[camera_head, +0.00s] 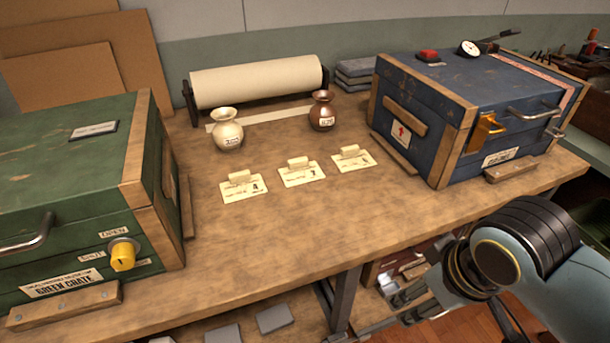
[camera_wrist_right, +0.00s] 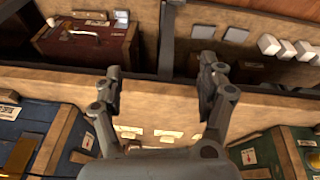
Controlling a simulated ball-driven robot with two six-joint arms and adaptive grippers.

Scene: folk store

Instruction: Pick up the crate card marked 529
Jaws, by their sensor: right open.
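Three cream cards, each with a small raised tab, lie in a slanting row on the wooden workbench (camera_head: 235,262). The left card (camera_head: 244,187) seems to show a 4. The middle card (camera_head: 301,173) shows one large digit, perhaps 7. The right card (camera_head: 353,158) is too small to read. I cannot make out 529 on any of them. The cards also show small near the bottom of the right wrist view. My right gripper (camera_head: 380,306) is open and empty beyond the bench's front edge, to the lower right of the cards. My left gripper is out of view.
A green crate (camera_head: 70,165) stands at left, a blue crate (camera_head: 425,105) at right. A cream vase (camera_head: 227,134) and a brown vase (camera_head: 321,112) with labels stand behind the cards, before a paper roll (camera_head: 257,82). Bench space in front of the cards is clear.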

